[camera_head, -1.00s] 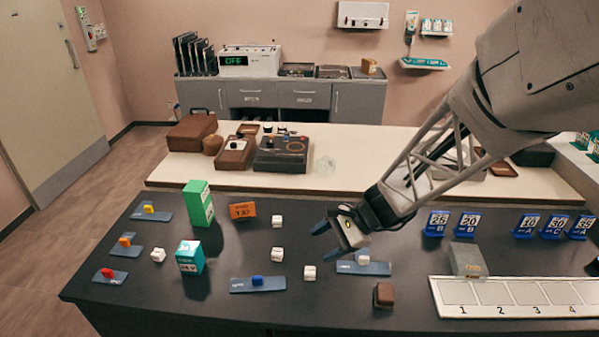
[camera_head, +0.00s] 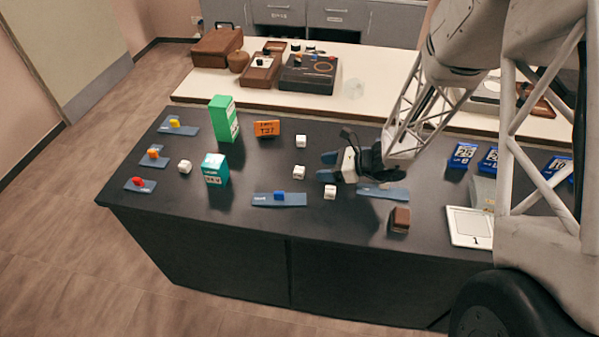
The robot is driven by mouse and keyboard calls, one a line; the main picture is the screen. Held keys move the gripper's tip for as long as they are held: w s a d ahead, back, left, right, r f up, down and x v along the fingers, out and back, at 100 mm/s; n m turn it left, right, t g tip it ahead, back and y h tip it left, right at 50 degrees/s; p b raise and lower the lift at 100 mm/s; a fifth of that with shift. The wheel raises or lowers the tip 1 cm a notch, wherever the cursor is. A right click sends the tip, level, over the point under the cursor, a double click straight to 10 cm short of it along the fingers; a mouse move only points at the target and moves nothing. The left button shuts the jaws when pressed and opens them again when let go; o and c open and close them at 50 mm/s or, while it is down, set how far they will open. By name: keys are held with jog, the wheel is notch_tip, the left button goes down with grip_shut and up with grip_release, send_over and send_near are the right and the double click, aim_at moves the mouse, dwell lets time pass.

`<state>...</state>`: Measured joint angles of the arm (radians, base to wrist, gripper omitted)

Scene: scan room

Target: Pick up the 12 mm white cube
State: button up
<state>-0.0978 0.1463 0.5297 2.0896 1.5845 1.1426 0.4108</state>
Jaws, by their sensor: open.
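Several small white cubes stand on the dark table; their size marks are too small to read, so I cannot tell which is 12 mm. One white cube (camera_head: 301,141) is near the orange box, a second cube (camera_head: 299,172) is just left of my gripper, and a third cube (camera_head: 330,192) is just below it in the picture. Another white cube (camera_head: 185,167) lies further left, beside the teal box. My gripper (camera_head: 322,166) points left above the table with its blue fingers apart and nothing seen between them. It partly covers the area by a blue mat (camera_head: 385,193).
A green box (camera_head: 223,119), a teal box (camera_head: 215,169) and an orange box (camera_head: 266,128) stand on the left half. Blue mats hold coloured pieces, including a blue one (camera_head: 279,196). A brown block (camera_head: 400,219) and a numbered white tray (camera_head: 468,228) are at right.

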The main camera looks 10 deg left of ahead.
aim_at(301, 169)
jog(key=shift+x, duration=1.3)
jog(key=shift+a, duration=0.15)
jog(key=shift+x, duration=2.45)
jog(key=shift+s, duration=0.1)
jog(key=c, duration=1)
jog(key=shift+r, duration=0.2)
